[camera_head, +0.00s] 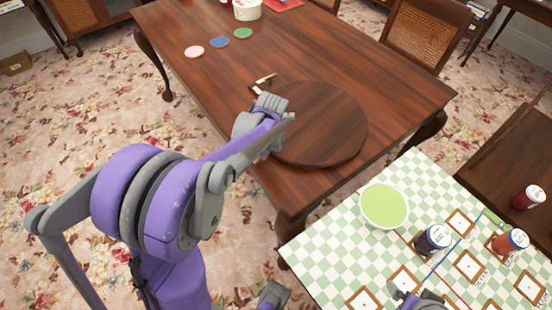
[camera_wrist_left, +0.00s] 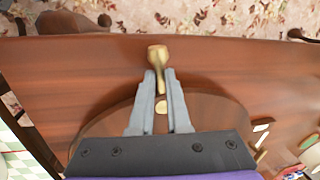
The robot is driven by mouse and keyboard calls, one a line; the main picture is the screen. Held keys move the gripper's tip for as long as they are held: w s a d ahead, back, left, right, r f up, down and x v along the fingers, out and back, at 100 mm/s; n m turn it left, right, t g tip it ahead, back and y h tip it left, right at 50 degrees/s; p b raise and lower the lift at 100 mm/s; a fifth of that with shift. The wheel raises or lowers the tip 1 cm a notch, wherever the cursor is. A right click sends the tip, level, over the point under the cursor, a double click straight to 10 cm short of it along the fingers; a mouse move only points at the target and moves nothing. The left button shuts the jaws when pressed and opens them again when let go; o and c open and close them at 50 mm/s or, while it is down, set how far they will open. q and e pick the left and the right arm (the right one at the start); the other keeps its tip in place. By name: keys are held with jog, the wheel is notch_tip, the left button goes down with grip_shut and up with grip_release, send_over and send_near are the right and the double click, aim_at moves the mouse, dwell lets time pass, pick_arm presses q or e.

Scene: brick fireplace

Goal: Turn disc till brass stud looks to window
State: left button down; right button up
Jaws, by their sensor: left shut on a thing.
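The round dark wooden disc (camera_head: 325,125) lies on the wooden table (camera_head: 190,80); it also shows in the left wrist view (camera_wrist_left: 115,122). My left gripper (camera_head: 262,103) is at the disc's left edge in the head view. In the left wrist view its fingers (camera_wrist_left: 158,85) are shut on a brass-coloured peg with a flared end (camera_wrist_left: 157,53). A round brass-coloured spot (camera_wrist_left: 161,107) shows between the fingers, on the disc. In the head view my gripper hides both. Part of my right gripper (camera_head: 405,293) shows at the bottom; its fingers are unclear. No window is in view.
Two small pale-and-brown pieces (camera_head: 265,78) lie just beyond the left gripper. Pink, blue and green coasters (camera_head: 219,43) and a white tub (camera_head: 247,10) are farther back. A checked table (camera_head: 330,235) at lower right holds a green bowl (camera_head: 385,205), jars and framed cards.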

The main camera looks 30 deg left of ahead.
pick_arm(q)
jog(key=shift+w+a+m, duration=0.2)
jog(key=shift+a+m, duration=0.2)
jog(key=shift+a, duration=0.35)
jog(key=shift+w+a+m, duration=0.2)
jog(key=shift+a+m, duration=0.2)
jog(key=shift+a, duration=0.35)
jog(key=c, duration=0.9)
grip_release()
jog(key=shift+r, duration=0.1)
jog(key=r, duration=0.3)
jog(key=d+r+p, duration=0.1)
jog(key=r, duration=0.3)
jog(key=d+r, duration=0.1)
jog(key=r, duration=0.2)
jog(key=shift+s+r, duration=0.25)
jog(key=shift+s, duration=0.05)
jog(key=shift+d, duration=0.1)
